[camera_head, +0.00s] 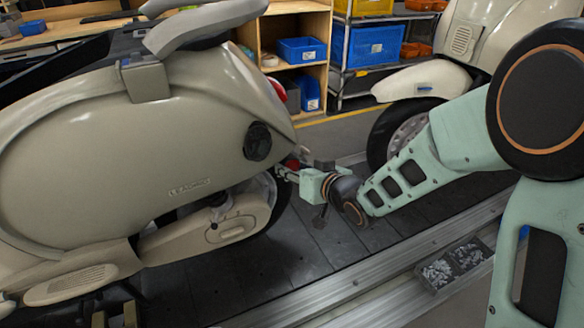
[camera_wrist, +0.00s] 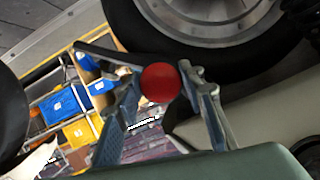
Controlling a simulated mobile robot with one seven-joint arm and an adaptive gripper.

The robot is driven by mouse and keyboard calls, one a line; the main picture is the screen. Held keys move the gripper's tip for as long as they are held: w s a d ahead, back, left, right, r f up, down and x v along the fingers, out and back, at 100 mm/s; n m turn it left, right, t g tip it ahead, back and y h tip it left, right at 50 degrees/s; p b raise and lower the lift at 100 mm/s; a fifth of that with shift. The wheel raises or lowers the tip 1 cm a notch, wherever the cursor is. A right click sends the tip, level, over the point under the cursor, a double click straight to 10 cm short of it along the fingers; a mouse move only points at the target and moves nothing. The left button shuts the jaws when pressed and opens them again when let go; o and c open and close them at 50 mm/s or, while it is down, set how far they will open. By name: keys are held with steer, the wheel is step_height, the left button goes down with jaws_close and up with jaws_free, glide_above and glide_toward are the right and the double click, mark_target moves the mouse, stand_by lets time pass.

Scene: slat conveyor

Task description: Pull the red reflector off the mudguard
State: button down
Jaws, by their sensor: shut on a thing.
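The cream scooter (camera_head: 130,140) stands at the left in the head view, with its rear end towards my gripper (camera_head: 284,173). My gripper reaches in from the right, low behind the scooter's tail and near its rear wheel. The red reflector (camera_wrist: 160,83) shows as a round red disc between my fingertips (camera_wrist: 168,84) in the wrist view. My gripper is shut on it. A small red patch of it shows at the fingertips in the head view (camera_head: 291,163). The mudguard is mostly hidden, and I cannot tell whether the reflector still touches it.
A second cream scooter (camera_head: 420,82) stands behind at the right. The dark slat conveyor (camera_head: 315,245) runs beneath, edged by a metal rail (camera_head: 330,290). A tray of small metal parts (camera_head: 425,272) sits beside the rail. Shelves with blue bins (camera_head: 372,45) stand at the back.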

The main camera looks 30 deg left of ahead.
steer(key=shift+s+d, duration=0.6)
steer(key=shift+d, duration=0.1)
steer(key=s+d, duration=0.5)
steer(key=d, duration=0.2)
steer(key=shift+s, duration=0.35)
stand_by(0.5)
stand_by(0.3)
